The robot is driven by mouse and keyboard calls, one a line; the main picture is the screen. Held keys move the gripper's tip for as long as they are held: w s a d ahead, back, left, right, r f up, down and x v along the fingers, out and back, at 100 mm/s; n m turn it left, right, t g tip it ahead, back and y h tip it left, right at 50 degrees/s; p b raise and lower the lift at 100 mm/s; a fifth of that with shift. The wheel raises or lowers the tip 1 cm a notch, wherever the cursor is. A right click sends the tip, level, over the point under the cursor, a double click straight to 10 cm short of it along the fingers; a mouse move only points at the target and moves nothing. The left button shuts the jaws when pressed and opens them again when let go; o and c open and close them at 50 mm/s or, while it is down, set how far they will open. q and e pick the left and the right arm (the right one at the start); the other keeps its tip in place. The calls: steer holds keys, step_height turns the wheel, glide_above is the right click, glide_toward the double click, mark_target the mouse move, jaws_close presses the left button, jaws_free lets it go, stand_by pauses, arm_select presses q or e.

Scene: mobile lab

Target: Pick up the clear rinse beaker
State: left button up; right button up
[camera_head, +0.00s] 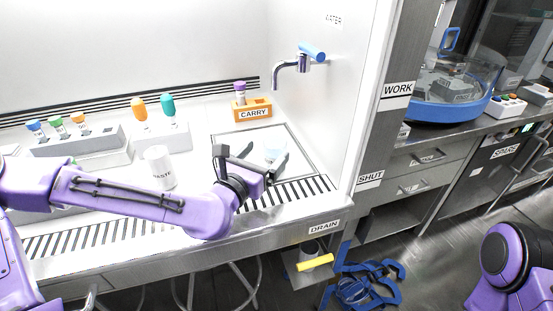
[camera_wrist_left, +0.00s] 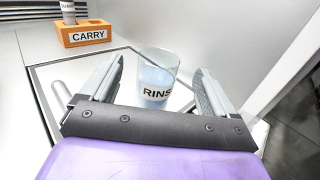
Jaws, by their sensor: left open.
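In the head view the beaker (camera_head: 272,150) is faint and partly hidden by my gripper. My left gripper (camera_head: 262,161) is open, low over the sink area. In the left wrist view its fingers (camera_wrist_left: 158,80) show on either side of the beaker, with visible gaps; neither appears to touch it. My right gripper is out of view.
An orange CARRY block (camera_head: 253,110) holding a purple-capped tube stands behind the beaker. A white WASTE cup (camera_head: 158,167) stands left of my gripper. The cabinet's side wall (camera_head: 318,120) and tap (camera_head: 300,60) are to the right. A slotted drain strip (camera_head: 300,190) runs along the front.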

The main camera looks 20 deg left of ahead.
mark_target(280, 142)
arm_select(q)
step_height(280, 142, down, 2)
steer(key=shift+w+f, duration=0.15)
steer(key=shift+f, duration=0.1)
steer(key=w, duration=0.2)
steer(key=w+d, duration=0.1)
steer(key=w, duration=0.4)
steer(key=shift+w+d+r+p, duration=0.2)
steer(key=shift+d+r+p, duration=0.05)
steer(key=shift+r+p, duration=0.1)
steer(key=c, duration=1.1)
